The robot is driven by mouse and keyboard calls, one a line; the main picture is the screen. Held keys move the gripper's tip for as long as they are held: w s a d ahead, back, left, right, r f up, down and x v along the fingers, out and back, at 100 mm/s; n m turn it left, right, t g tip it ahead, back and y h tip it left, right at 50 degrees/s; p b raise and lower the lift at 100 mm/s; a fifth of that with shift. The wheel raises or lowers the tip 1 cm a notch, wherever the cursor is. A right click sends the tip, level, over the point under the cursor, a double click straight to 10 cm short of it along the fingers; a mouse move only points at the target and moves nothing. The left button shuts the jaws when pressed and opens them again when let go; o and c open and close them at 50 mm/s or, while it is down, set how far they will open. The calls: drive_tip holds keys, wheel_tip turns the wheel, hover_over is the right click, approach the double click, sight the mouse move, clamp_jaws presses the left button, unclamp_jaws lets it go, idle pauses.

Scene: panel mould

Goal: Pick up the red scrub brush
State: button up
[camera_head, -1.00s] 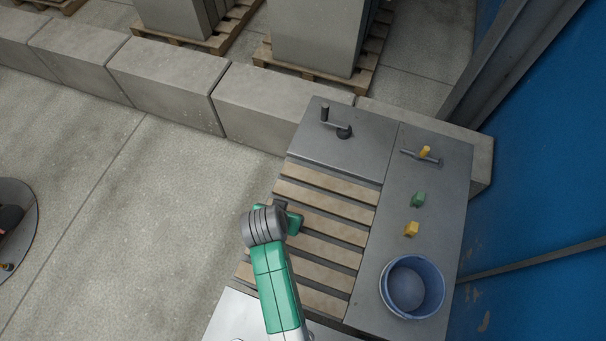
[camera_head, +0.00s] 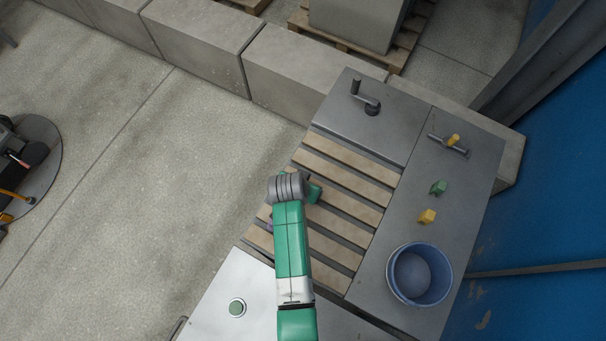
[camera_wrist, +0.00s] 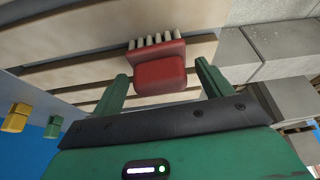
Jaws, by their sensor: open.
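The red scrub brush (camera_wrist: 160,73) shows in the wrist view, with a red block body and a row of pale bristles along its upper edge. It lies at the wooden slats, between the two green fingers of my gripper (camera_wrist: 158,85). The fingers are apart, one on each side of the brush, with a visible gap on both sides. In the head view my gripper (camera_head: 312,190) is over the slatted part of the bench, and my arm hides the brush there.
A blue bucket (camera_head: 446,283), a yellow block (camera_head: 427,216), a green block (camera_head: 438,187) and a yellow-handled tool (camera_head: 452,141) stand on the grey right strip. A crank handle (camera_head: 371,107) stands on the plate behind the wooden slats (camera_head: 345,188).

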drive_tip(key=c, duration=0.9)
wheel_tip(320, 180, up, 10)
drive_tip(key=shift+r+p, duration=0.1)
drive_tip(key=shift+p, duration=0.45)
drive_tip(key=shift+o, duration=1.1)
drive_tip(key=shift+c, duration=0.5)
